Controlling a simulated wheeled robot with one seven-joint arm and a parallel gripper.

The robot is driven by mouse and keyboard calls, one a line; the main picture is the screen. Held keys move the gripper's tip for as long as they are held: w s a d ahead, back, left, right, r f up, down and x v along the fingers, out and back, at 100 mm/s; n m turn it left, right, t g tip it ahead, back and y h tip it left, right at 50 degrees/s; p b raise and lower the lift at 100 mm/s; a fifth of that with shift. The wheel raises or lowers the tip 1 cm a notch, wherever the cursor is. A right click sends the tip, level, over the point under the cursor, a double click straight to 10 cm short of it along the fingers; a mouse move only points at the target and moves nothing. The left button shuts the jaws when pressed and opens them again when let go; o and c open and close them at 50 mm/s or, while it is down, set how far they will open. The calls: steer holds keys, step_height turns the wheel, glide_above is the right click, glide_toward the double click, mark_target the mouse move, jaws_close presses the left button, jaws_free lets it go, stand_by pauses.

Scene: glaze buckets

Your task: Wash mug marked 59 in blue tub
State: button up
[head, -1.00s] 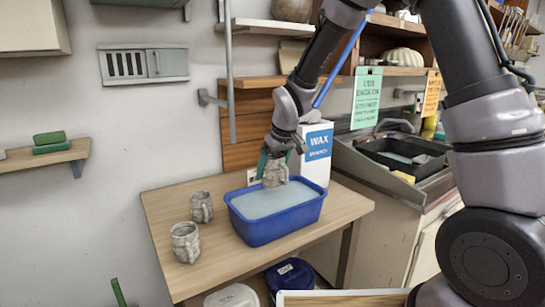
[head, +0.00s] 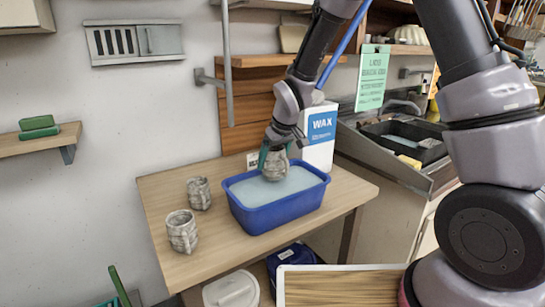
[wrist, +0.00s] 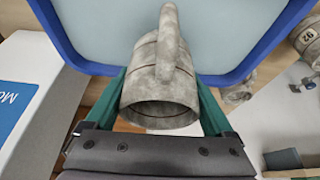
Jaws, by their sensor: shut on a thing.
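My gripper (head: 275,154) is shut on a grey, stone-textured mug (head: 276,170) above the blue tub (head: 275,216) on the table. The tub holds pale blue-grey liquid. The mug's lower end is close to the liquid; I cannot tell if it touches. In the wrist view the mug (wrist: 160,75) sits between the green fingers, its open rim towards the camera and its handle on top. No number shows on it. Two similar mugs, one at the back (head: 199,193) and one nearer (head: 182,231), stand left of the tub. One in the wrist view (wrist: 308,40) reads 92.
A white and blue WAX box (head: 320,138) stands just behind the tub on the right. A sink with a dark basin (head: 405,145) is to the right of the table (head: 160,195). Lidded buckets (head: 232,290) stand below. The table's left part is clear around the two mugs.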

steer(key=shift+f, duration=0.55)
steer(key=shift+f, duration=0.1)
steer(key=shift+f, duration=4.1)
steer(key=shift+a, duration=0.65)
steer(key=shift+d, duration=0.1)
steer(key=shift+d, duration=1.1)
